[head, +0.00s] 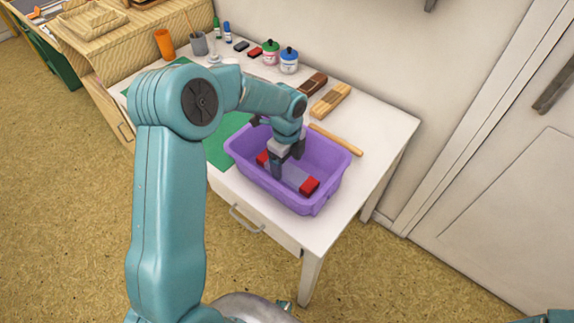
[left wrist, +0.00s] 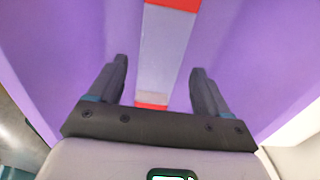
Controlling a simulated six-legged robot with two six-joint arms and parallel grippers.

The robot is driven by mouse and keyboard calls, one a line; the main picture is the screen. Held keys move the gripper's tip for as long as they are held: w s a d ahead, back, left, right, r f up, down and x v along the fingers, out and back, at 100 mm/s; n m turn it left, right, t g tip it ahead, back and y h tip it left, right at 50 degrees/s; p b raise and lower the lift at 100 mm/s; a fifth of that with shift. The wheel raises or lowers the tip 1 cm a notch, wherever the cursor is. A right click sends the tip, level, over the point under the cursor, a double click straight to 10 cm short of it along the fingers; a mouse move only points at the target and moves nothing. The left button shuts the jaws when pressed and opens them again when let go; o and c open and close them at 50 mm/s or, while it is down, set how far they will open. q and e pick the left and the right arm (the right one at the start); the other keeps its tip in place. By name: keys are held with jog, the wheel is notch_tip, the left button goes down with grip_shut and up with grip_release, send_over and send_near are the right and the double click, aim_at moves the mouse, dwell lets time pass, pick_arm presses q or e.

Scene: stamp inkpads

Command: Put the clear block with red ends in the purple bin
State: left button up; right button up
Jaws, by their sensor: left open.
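The clear block with red ends (head: 309,186) lies inside the purple bin (head: 332,150), toward its front side in the head view. The bin stands on the white table. In the left wrist view the block (left wrist: 165,45) runs up the picture between my fingers, with a gap on each side, and the purple bin (left wrist: 60,40) fills the background. My left gripper (head: 280,162) is in the bin, over the block, pointing down. Its fingers (left wrist: 160,85) are open. In the head view my arm hides part of the block. My right gripper is not in view.
A wooden stick (head: 335,138) lies behind the bin. Wooden blocks (head: 330,100), paint jars (head: 289,60), an orange cup (head: 164,43) and a grey cup (head: 198,43) stand farther back. A green mat (head: 222,140) lies left of the bin. The table's right end is clear.

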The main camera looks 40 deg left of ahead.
aim_at(287, 169)
pick_arm(q)
notch_tip(287, 169, up, 10)
dwell(0.3)
jog(key=shift+r, duration=0.1)
